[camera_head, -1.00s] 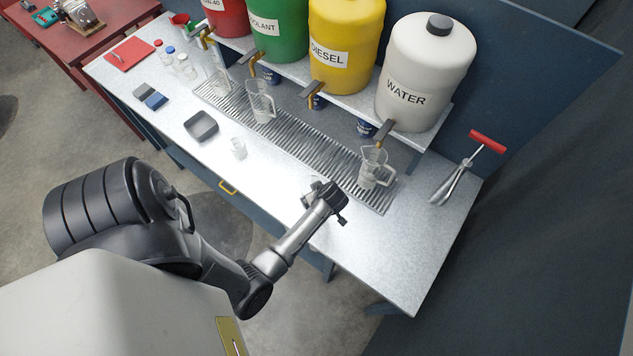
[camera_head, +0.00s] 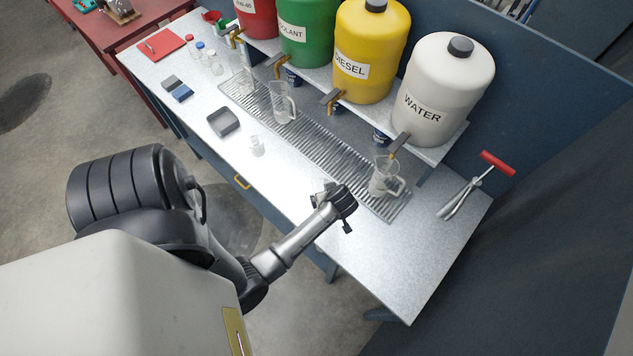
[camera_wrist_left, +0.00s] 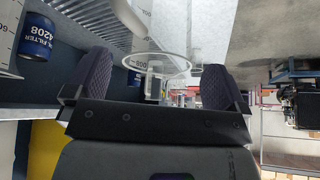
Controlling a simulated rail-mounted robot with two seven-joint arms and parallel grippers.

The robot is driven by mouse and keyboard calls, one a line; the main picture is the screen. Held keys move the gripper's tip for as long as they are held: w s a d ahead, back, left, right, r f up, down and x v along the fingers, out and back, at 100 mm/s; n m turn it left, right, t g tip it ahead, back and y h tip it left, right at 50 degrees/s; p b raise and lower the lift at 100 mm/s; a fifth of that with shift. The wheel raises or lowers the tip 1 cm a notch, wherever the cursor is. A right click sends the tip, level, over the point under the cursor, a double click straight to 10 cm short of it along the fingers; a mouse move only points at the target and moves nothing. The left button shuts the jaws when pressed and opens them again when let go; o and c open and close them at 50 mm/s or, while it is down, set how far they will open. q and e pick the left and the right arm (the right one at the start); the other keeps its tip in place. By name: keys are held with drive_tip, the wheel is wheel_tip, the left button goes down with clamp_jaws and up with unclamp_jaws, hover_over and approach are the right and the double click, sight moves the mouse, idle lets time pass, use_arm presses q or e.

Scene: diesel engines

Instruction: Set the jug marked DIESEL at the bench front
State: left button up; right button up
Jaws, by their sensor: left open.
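Clear graduated jugs stand on the slatted drip tray (camera_head: 335,155): a jug (camera_head: 385,178) below the WATER drum's tap, another jug (camera_head: 283,105) near the COOLANT tap, and a fainter one (camera_head: 243,82) farther left. I cannot read a DIESEL mark on any jug; the word shows on the yellow drum (camera_head: 370,50). My left gripper (camera_head: 330,195) is over the bench front, left of the nearest jug and apart from it. In the left wrist view my left gripper (camera_wrist_left: 155,88) is open, with a clear round-rimmed vessel (camera_wrist_left: 157,64) beyond its fingers. My right gripper is out of view.
The white WATER drum (camera_head: 440,90) and other drums stand on a raised shelf. A small clear beaker (camera_head: 257,147) and a grey tray (camera_head: 223,122) lie on the bench front. A red-handled tool (camera_head: 478,183) lies right. The bench's near right end (camera_head: 410,260) is bare.

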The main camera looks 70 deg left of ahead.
use_arm(q)
drive_tip(key=s+d+r+m+t+h, duration=0.1)
drive_tip(key=s+d+r+m+h, duration=0.2)
drive_tip(key=s+d+r+m, duration=0.3)
drive_tip(key=s+d+r+m+t+h, duration=0.2)
drive_tip(key=s+d+r+m, duration=0.4)
drive_tip(key=d+r+m, duration=0.3)
drive_tip(key=d+m+h, duration=0.1)
drive_tip(key=m, duration=0.3)
drive_tip(key=shift+s+r, duration=0.2)
